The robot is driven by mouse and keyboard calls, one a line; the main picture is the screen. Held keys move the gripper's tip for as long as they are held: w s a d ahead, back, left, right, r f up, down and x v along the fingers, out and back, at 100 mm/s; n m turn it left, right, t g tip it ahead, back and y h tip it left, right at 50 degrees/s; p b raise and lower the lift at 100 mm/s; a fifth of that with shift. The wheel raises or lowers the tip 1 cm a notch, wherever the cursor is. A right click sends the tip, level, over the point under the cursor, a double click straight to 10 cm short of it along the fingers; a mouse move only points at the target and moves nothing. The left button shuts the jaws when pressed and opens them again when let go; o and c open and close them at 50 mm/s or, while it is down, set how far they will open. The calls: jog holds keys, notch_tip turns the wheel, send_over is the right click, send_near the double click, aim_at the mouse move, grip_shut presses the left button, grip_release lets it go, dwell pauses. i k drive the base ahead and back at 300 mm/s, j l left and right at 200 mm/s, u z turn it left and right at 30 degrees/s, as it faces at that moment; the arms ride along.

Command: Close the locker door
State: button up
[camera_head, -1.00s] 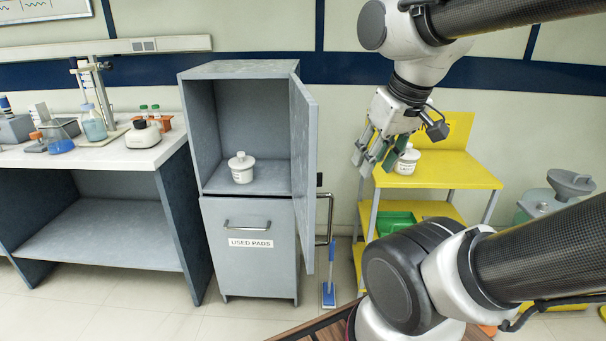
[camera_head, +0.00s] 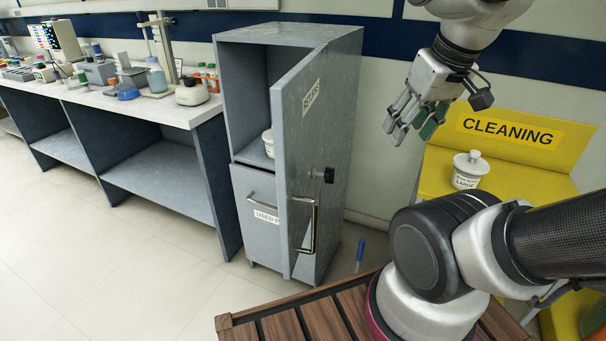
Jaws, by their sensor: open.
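The grey locker (camera_head: 345,110) stands in the middle of the view. Its upper door (camera_head: 308,130) hangs partly open, swung out toward me, with its outer face, a label, a dark knob (camera_head: 327,175) and a long bar handle (camera_head: 311,228) showing. A white lidded jar (camera_head: 268,142) sits inside the upper compartment, mostly hidden behind the door. Below is a front marked USED PADS (camera_head: 262,213). My gripper (camera_head: 408,128) is open and empty, in the air to the right of the door, apart from it.
A yellow CLEANING stand (camera_head: 560,150) with a white lidded jar (camera_head: 468,171) is at the right. A bench (camera_head: 150,108) with bottles and instruments is at the left. A blue-handled tool (camera_head: 360,252) stands beside the locker. Floor at the left is clear.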

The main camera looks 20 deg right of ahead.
aim_at(298, 100)
jog(key=k+l, duration=0.15)
jog(key=k, duration=0.4)
jog(key=k+j+u, duration=0.1)
jog(key=j, duration=0.4)
jog(key=k+j+u, duration=0.15)
jog(key=j, duration=0.3)
jog(key=i, duration=0.05)
